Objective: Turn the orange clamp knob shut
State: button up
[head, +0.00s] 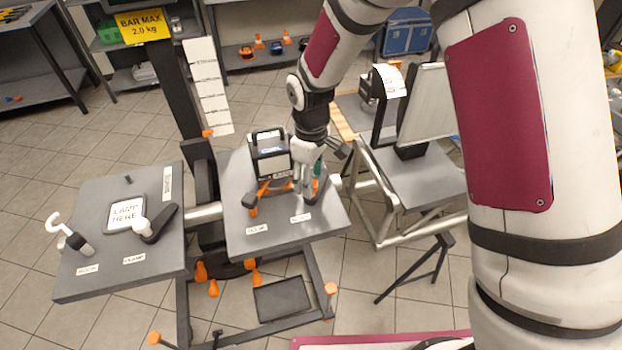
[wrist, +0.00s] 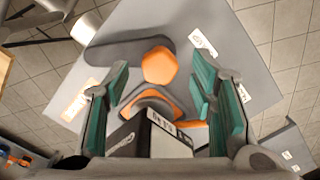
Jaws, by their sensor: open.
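The orange clamp knob (wrist: 159,65) shows in the wrist view as a faceted cap at the end of a dark clamp arm (wrist: 125,50). My gripper (wrist: 161,80) is open, with one green-padded finger on each side of the knob's line and a gap to both. I cannot tell how far the fingertips are above the knob. In the head view my gripper (head: 311,172) points down over the right grey plate (head: 268,240), beside the dark lamp box (head: 271,155). There the dark clamp arm (head: 321,190) shows partly, and my gripper hides most of the knob.
The lamp box stands close beside my fingers, with orange parts at its foot. The left plate (head: 120,275) carries a white-knobbed clamp (head: 143,226). Truss tubes (head: 375,190) and another stand are at right.

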jog(key=shift+f, duration=0.55)
grip_shut()
